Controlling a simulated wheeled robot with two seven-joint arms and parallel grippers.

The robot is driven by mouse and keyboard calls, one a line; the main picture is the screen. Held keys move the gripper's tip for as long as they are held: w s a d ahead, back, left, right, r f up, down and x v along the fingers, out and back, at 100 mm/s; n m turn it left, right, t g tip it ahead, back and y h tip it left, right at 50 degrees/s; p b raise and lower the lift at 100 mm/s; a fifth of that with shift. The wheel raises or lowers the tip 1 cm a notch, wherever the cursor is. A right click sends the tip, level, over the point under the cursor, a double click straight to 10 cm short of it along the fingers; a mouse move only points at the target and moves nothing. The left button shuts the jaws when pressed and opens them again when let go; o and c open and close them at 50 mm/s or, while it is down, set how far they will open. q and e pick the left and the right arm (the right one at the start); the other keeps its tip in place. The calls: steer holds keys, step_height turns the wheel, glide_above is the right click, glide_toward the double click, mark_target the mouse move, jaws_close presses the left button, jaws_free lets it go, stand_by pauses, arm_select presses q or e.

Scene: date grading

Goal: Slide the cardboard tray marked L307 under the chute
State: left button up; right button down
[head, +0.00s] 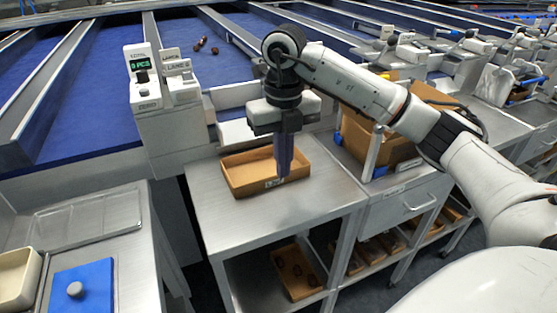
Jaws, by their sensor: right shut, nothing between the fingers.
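A shallow cardboard tray (240,184) sits on the metal table in the middle of the head view, below the white chute. A small white label (273,183) is on its front wall, too small to read. The tray looks empty, though my gripper hides part of its right side. My right gripper (284,174) points down at the tray's front wall, close to the label, with its fingers shut and nothing between them. I cannot tell whether the fingertips touch the tray. My left gripper is not in view.
The metal table (215,215) has bare room left and front of the tray. A lane post with a green display (140,66) stands behind left. A larger cardboard box (355,135) stands to the right. A tray with dates (296,270) lies on the lower shelf.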

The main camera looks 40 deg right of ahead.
step_height(320, 180, down, 8)
steer(key=shift+s+r, duration=0.1)
steer(key=shift+r, duration=0.05)
steer(key=w, duration=0.1)
steer(key=w+p, duration=0.1)
steer(key=shift+w+d+r, duration=0.25)
steer(key=shift+w, duration=0.1)
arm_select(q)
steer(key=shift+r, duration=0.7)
arm_select(e)
steer(key=shift+w+d, duration=0.15)
steer(key=shift+w, duration=0.6)
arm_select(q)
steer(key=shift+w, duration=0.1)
